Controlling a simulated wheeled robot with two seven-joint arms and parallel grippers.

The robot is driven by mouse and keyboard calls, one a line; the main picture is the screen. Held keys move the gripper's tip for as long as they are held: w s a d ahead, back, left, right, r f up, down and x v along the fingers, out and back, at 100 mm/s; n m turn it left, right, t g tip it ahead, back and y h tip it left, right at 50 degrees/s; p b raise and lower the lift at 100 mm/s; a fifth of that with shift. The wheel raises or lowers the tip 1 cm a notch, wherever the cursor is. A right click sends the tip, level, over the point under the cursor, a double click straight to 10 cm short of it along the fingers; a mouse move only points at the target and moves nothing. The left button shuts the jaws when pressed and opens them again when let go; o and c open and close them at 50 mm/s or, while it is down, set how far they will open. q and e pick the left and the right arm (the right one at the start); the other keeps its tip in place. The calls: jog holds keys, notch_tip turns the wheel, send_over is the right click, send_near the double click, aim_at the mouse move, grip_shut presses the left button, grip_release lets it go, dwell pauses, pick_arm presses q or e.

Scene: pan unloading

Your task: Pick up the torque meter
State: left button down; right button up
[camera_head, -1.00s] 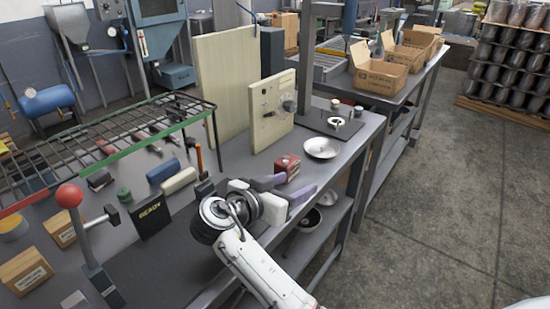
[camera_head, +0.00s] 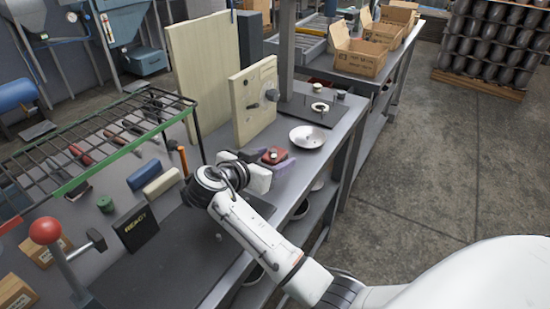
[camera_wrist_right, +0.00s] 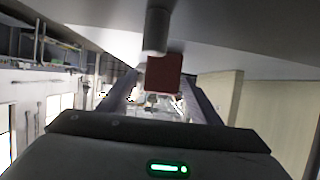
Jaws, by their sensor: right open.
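The torque meter, which I take to be the small red box (camera_head: 275,155) with a dark top, stands on the grey bench beside the white dish. My right gripper (camera_head: 269,169) is open at it, with its purple fingers next to the box. In the right wrist view, the red box (camera_wrist_right: 163,73) shows between the two open fingers (camera_wrist_right: 155,95), with a grey cylinder adjoining it. I cannot tell whether the fingers touch it. My left gripper is not in view.
A white dish (camera_head: 307,137) stands just right of the red box. A cream panel with a dial (camera_head: 254,102) stands behind it. A wire rack (camera_head: 95,140) covers the bench at left, near a red-knobbed lever (camera_head: 45,231) and a black READY sign (camera_head: 136,228).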

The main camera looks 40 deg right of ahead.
jog(key=shift+w+d+f, duration=0.25)
jog(key=shift+d, duration=0.25)
jog(key=c, duration=1.3)
